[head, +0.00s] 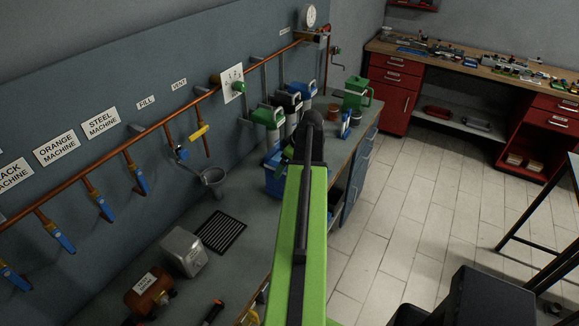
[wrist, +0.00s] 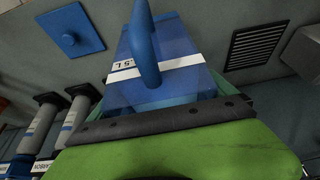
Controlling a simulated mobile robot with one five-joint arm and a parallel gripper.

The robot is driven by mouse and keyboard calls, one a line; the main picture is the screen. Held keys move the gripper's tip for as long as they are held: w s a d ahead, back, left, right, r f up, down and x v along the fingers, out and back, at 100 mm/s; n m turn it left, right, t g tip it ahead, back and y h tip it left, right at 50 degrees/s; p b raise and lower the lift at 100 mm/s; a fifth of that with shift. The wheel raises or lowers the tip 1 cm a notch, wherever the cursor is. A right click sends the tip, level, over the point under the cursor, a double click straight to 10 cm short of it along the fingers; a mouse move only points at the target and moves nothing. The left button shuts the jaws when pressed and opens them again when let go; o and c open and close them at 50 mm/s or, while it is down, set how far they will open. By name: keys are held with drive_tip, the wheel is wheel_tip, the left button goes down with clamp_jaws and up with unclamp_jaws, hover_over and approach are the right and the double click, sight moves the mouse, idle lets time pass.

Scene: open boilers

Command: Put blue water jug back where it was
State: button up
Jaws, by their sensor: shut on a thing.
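The blue water jug (wrist: 120,90) fills the middle of the wrist view, with a white "1.5 L" band and a thick blue handle. My gripper (wrist: 160,121) is shut on it; the dark jaw edge lies against the jug, and its fingertips are not clearly seen. In the head view the blue jug (head: 274,182) shows just left of my green arm, above the grey counter, partly hidden by the arm. Whether it touches the counter I cannot tell. A flat blue square (wrist: 70,31) with a round knob lies on the counter in the wrist view.
A black drain grille (head: 221,232) and a metal box (head: 184,251) sit on the counter (head: 215,285) left of my arm. Canisters with green (head: 268,116), black and blue tops stand by the wall. A green jug (head: 357,93) stands at the far end. Copper pipe with valves runs along the wall.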

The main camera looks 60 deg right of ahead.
wheel_tip(320, 180, down, 4)
drive_tip(key=b, duration=0.4)
drive_tip(key=shift+f, duration=0.1)
drive_tip(key=shift+r, duration=0.2)
drive_tip(key=shift+f, duration=0.1)
drive_tip(key=o, duration=1.7)
drive_tip(key=shift+s, duration=0.1)
drive_tip(key=p+v, duration=1.1)
drive_tip(key=v, duration=0.1)
drive_tip(key=shift+r+p, duration=0.3)
drive_tip(key=shift+p, duration=0.1)
drive_tip(key=shift+f, duration=0.1)
